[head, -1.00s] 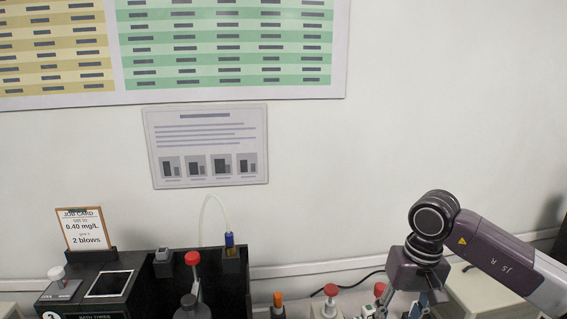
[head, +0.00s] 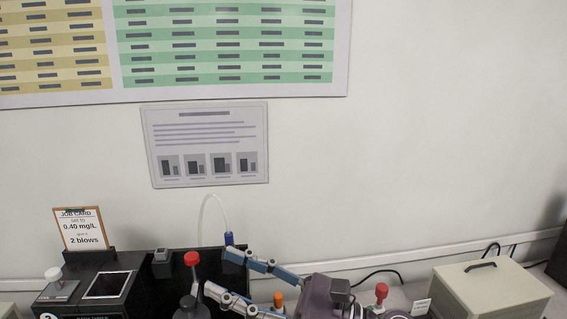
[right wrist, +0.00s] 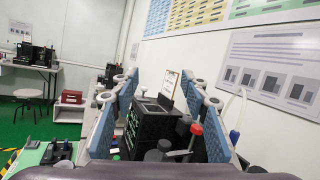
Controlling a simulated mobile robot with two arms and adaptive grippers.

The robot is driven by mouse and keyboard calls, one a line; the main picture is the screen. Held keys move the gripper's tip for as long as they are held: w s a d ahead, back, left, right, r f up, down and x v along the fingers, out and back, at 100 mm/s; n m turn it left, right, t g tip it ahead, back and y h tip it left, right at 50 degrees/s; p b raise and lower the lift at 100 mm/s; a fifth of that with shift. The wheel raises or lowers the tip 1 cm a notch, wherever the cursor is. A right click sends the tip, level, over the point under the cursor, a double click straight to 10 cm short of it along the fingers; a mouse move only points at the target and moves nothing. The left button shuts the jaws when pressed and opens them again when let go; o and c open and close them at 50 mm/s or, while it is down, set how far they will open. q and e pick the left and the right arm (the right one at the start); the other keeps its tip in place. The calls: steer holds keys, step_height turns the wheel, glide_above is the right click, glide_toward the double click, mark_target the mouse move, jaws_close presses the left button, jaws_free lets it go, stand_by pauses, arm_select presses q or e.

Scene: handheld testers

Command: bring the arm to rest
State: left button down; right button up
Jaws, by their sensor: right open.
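My right gripper (head: 220,271) reaches in from the lower right in the head view, pointing left, with its two blue-padded fingers spread apart. Nothing is seen between the pads. Its fingertips are by the black bath station (head: 210,262), close to the right of a red-topped fitting (head: 191,258). In the right wrist view the open fingers (right wrist: 163,88) frame the black station (right wrist: 152,130) and the red top (right wrist: 196,129) ahead. I cannot tell whether a finger touches the station. My left gripper is not in view.
A job card (head: 81,229) stands on the station's left part. A blue-ended tube (head: 229,239) rises at its back right. An orange-topped item (head: 278,299) and a red knob (head: 381,291) are near my right arm. A beige box (head: 490,288) stands at right.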

steer(key=w+d+f+m+t+h, duration=0.2)
steer(key=w+d+m+t+h, duration=0.35)
steer(key=m, duration=0.85)
steer(key=w+d+f+m+t+h, duration=0.1)
steer(key=w+d+m+t+h, duration=0.2)
steer(key=d+m+t+h, duration=0.8)
steer(key=s+d+f+m+g+h, duration=0.25)
steer(key=d+f+m+g, duration=0.2)
steer(key=f+m, duration=0.5)
steer(key=s+d+f+m+g+h, duration=0.25)
steer(key=d+f+m+g, duration=0.2)
steer(key=f+m, duration=0.55)
steer(key=s+d+f+m+g+y, duration=0.1)
steer(key=s+f+m+g, duration=0.35)
steer(key=s+f, duration=0.6)
steer(key=s+d+f+m+g, duration=0.25)
steer(key=s+f+g, duration=0.35)
steer(key=s, duration=0.7)
step_height(320, 180, down, 26)
steer(key=s, duration=0.1)
steer(key=s+d+f+g, duration=0.1)
steer(key=s+d+f, duration=0.1)
steer(key=s+f, duration=1.4)
steer(key=shift+s+d+f, duration=0.2)
steer(key=shift+s+f, duration=0.1)
steer(key=shift+s, duration=0.6)
